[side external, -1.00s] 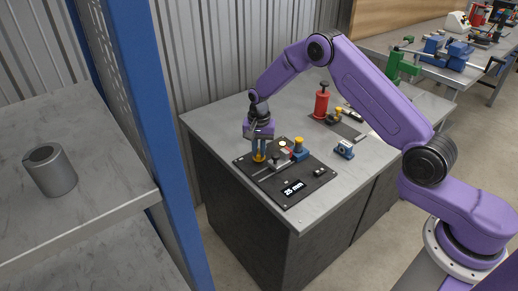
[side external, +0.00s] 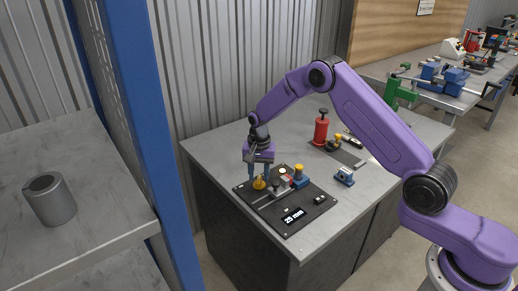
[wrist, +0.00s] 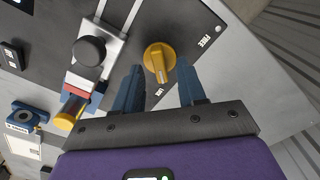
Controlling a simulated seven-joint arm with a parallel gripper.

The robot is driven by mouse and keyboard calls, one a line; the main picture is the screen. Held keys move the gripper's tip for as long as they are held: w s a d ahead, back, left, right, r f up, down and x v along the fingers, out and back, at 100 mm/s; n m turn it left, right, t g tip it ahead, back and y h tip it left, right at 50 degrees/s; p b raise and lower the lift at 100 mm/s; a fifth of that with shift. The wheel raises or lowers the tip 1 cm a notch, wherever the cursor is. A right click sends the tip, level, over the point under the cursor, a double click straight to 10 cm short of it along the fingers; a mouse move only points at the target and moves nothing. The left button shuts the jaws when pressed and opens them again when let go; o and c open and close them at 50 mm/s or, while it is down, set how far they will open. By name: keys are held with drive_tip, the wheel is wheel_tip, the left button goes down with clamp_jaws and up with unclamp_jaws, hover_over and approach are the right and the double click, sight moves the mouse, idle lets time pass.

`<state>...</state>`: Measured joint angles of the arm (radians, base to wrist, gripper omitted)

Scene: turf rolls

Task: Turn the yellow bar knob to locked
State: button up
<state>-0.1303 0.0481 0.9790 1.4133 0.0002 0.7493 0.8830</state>
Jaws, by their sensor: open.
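The yellow bar knob (wrist: 158,58) sits on the dark panel (side external: 308,222); it also shows in the side view (side external: 259,184). In the wrist view its bar runs nearly up and down, its lower end towards a small white label (wrist: 160,92) too small to read surely. A FREE label (wrist: 212,36) lies up and right of it. My gripper (wrist: 160,66) is open above the panel at the knob, one blue finger on each side in the wrist view. A gap shows between the fingers and the knob.
A slide with a black knob (wrist: 89,50) and a red-and-white block lies beside the yellow knob. A yellow-topped blue post (side external: 299,176) stands close by. A display (side external: 294,216) is at the panel's front. A red cylinder (side external: 321,130) and small blue device (side external: 344,176) stand farther off.

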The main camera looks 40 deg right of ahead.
sight(259, 179)
wheel_tip(259, 179, up, 16)
idle(0.4)
drive_tip(key=shift+a, duration=0.1)
drive_tip(key=s+a+r+n, duration=0.2)
drive_tip(key=s+a+n, duration=0.25)
drive_tip(key=s, duration=0.45)
drive_tip(key=s+a+r+n, duration=0.3)
drive_tip(key=s+n, duration=0.3)
drive_tip(key=s, duration=0.4)
drive_tip(key=s+d+n, duration=0.2)
drive_tip(key=s+n, duration=0.1)
drive_tip(key=s, duration=0.5)
drive_tip(key=s+d+f+n, duration=0.1)
drive_tip(key=s+d+n, duration=0.2)
drive_tip(key=s, duration=0.4)
drive_tip(key=s+d+f+n, duration=0.1)
drive_tip(key=s+d+n, duration=0.2)
drive_tip(key=s+n, duration=0.2)
drive_tip(key=s, duration=0.3)
drive_tip(key=shift+s+f, duration=0.15)
drive_tip(key=shift+s, duration=0.2)
